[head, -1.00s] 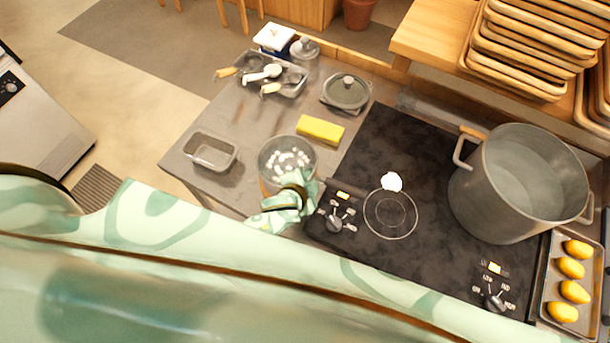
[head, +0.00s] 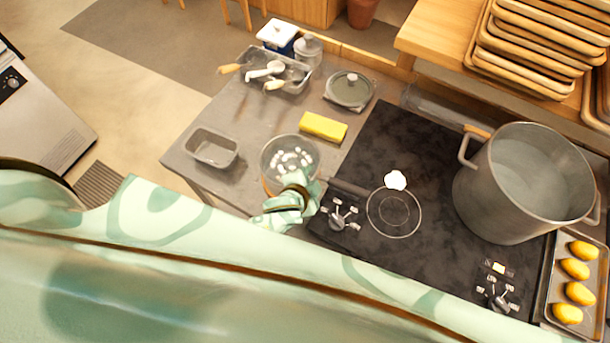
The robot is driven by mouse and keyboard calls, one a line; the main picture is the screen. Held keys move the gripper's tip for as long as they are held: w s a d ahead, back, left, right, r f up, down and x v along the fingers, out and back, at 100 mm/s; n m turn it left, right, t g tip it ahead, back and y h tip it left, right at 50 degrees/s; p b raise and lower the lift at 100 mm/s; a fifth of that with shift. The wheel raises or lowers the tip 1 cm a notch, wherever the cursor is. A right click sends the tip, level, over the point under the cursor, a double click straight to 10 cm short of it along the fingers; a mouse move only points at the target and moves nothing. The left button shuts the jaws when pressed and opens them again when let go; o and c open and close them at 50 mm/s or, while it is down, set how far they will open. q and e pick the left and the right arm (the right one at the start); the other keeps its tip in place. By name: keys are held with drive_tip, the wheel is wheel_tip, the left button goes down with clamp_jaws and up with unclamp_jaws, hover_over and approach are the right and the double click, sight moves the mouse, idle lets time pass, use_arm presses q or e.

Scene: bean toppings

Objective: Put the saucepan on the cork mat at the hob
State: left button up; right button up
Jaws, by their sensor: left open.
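My left gripper (head: 290,204), green and white, is open at the near edge of a clear round bowl (head: 271,180) holding several white pieces. It overlaps the bowl's rim in the head view; I cannot tell whether they touch. A thin round outline (head: 394,236) shows on the black hob (head: 390,140), with a dark bar like a handle on its left; I cannot tell whether this is the saucepan or a hob marking. A round lidded vessel (head: 350,88) stands on the counter behind the hob's left side. I cannot make out a cork mat. My right gripper is not in view.
A large steel pot (head: 500,205) stands on the hob's right side. A tray with several yellow items (head: 575,269) is beside it. A yellow block (head: 323,126), an empty metal tin (head: 212,148) and a utensil tray lie on the counter (head: 237,118). A white lump (head: 395,180) is on the hob.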

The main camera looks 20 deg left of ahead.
use_arm(q)
drive_tip(key=p+v, duration=0.1)
drive_tip(key=v, duration=1)
drive_tip(key=shift+s+p, duration=0.2)
drive_tip(key=shift+p, duration=0.2)
drive_tip(key=shift+a, duration=0.1)
drive_tip(key=s+f, duration=0.1)
drive_tip(key=f, duration=0.2)
drive_tip(key=s+a+f+g, duration=0.1)
drive_tip(key=f, duration=0.1)
drive_tip(key=s+f+g, duration=0.1)
drive_tip(key=f, duration=0.2)
drive_tip(key=shift+s+a+f+n, duration=0.2)
drive_tip(key=shift+s+f+n, duration=0.05)
drive_tip(key=shift+f+n, duration=0.15)
drive_tip(key=s+a+f+n+g, duration=0.3)
drive_tip(key=s+a+f, duration=0.2)
drive_tip(key=s+f, duration=0.4)
drive_tip(key=s+a+f+n+g, duration=0.3)
drive_tip(key=s+a+f, duration=0.2)
drive_tip(key=s+f, duration=0.5)
drive_tip(key=s, duration=0.3)
drive_tip(key=shift+a+n+g+y, duration=0.3)
drive_tip(key=shift+s, duration=0.1)
